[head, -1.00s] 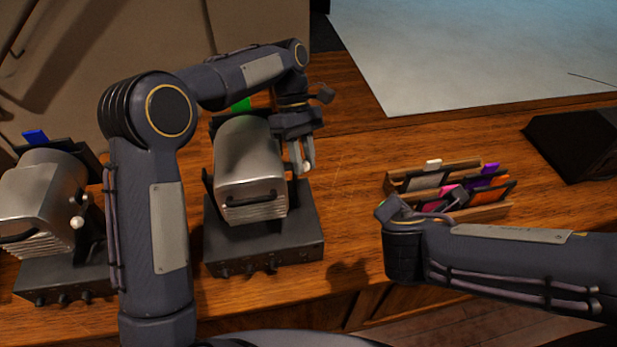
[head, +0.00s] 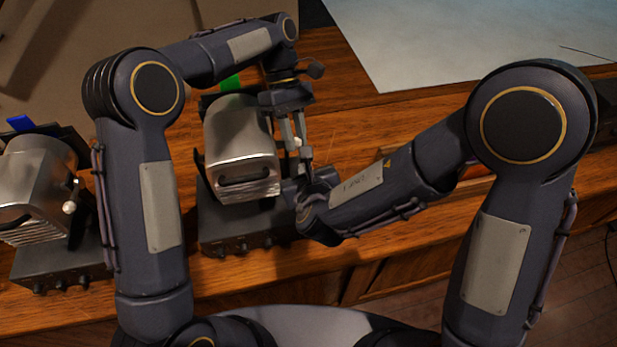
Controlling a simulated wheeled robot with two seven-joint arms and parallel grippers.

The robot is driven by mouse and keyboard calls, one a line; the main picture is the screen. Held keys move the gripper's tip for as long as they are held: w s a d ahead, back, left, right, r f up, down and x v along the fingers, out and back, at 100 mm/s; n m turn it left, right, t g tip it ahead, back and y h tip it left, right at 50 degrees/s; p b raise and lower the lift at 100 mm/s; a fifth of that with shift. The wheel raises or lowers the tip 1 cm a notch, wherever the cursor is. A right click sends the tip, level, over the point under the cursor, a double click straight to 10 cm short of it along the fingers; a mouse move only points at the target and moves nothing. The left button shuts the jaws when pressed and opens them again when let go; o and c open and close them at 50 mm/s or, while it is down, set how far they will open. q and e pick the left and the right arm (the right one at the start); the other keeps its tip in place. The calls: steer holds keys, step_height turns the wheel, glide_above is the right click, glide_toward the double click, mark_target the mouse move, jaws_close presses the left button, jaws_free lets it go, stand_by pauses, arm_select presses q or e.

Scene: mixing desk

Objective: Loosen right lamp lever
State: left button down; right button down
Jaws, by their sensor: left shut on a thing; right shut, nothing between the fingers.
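The right lamp (head: 238,150) is a silver ribbed housing on a dark base (head: 225,232) with a row of knobs, with a green piece (head: 231,83) behind it. Its lever's pale knob (head: 297,142) shows at the housing's right side. My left gripper (head: 294,144) points down from above and is shut on the lever at this knob. My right gripper (head: 308,172) is shut and empty, just below the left fingertips and beside the lamp's right side. Its fingertips are small and partly overlapped, so contact with the lever cannot be told.
A similar left lamp (head: 35,185) with a blue piece (head: 20,123) stands at the left, partly behind my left arm. A large pale sheet (head: 430,40) lies at the back right.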

steer(key=shift+w+a+r, duration=0.15)
steer(key=shift+w+r, duration=0.05)
steer(key=shift+r, duration=0.4)
steer(key=shift+w+a+r, duration=0.2)
steer(key=shift+w+r, duration=0.05)
steer(key=shift+r, duration=0.3)
steer(key=shift+w+a+r, duration=0.15)
steer(key=shift+w+r, duration=0.05)
steer(key=shift+r, duration=0.4)
